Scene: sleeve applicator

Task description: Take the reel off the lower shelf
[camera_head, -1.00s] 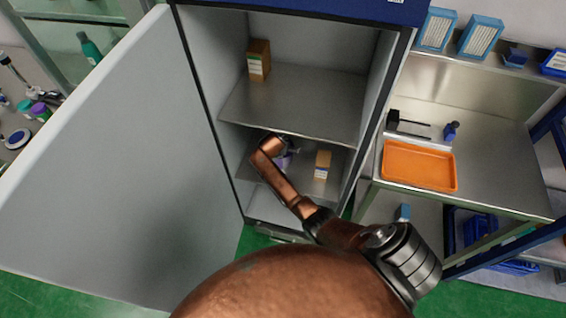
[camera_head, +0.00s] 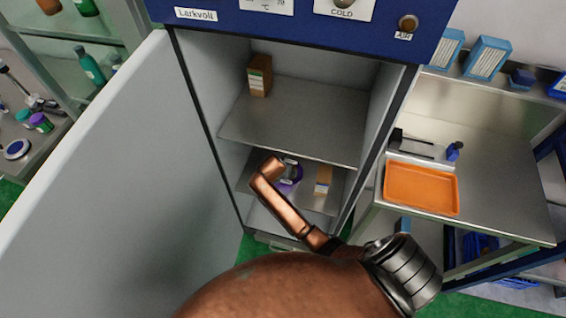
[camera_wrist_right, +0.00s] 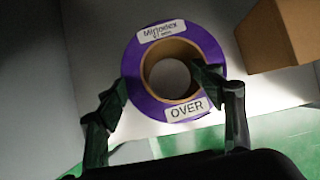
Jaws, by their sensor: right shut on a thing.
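The reel (camera_wrist_right: 146,92), a purple ring with a brown core and white labels reading "Mirlodex" and "OVER", fills the middle of the right wrist view. In the head view the reel (camera_head: 291,184) shows partly behind my arm, at the lower shelf (camera_head: 318,200) inside the open cabinet. My right gripper (camera_wrist_right: 160,92) is shut on the reel, with one finger at its left outer edge and the other across its right side. I cannot tell whether the reel touches the shelf. My left gripper is not in view.
A cardboard box (camera_head: 323,180) stands on the lower shelf just right of the reel; another box (camera_head: 260,75) is on the upper shelf (camera_head: 300,110). The open door (camera_head: 100,180) spans the left. An orange tray (camera_head: 421,190) lies on the steel bench at right.

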